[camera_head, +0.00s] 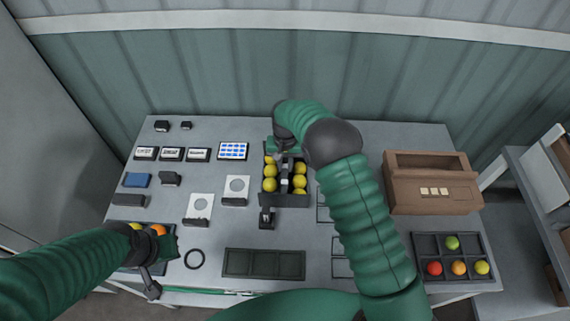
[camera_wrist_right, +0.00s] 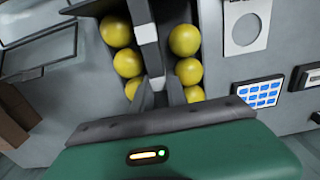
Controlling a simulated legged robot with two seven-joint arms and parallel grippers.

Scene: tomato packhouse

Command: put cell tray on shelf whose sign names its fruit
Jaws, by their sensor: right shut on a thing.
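A dark tray of yellow fruit (camera_head: 284,201) stands at the middle of the table, with two rows of yellow balls on either side of a middle divider. My right gripper (camera_head: 285,160) comes down over it from the far side and is shut on its middle part. In the right wrist view, the fruit (camera_wrist_right: 184,40) lies on both sides of the jaws (camera_wrist_right: 160,85). My left gripper (camera_head: 152,268) is low at the front left, beside a tray with an orange and a yellow fruit (camera_head: 158,230); its jaws do not show clearly. No fruit sign is readable.
A brown box (camera_head: 430,200) stands right of my right arm. A dark cell tray (camera_head: 415,268) with mixed fruit lies at front right. An empty dark tray (camera_head: 264,276) lies at front. Small devices (camera_head: 199,155) fill the left. A grey shelf unit (camera_head: 535,190) stands at far right.

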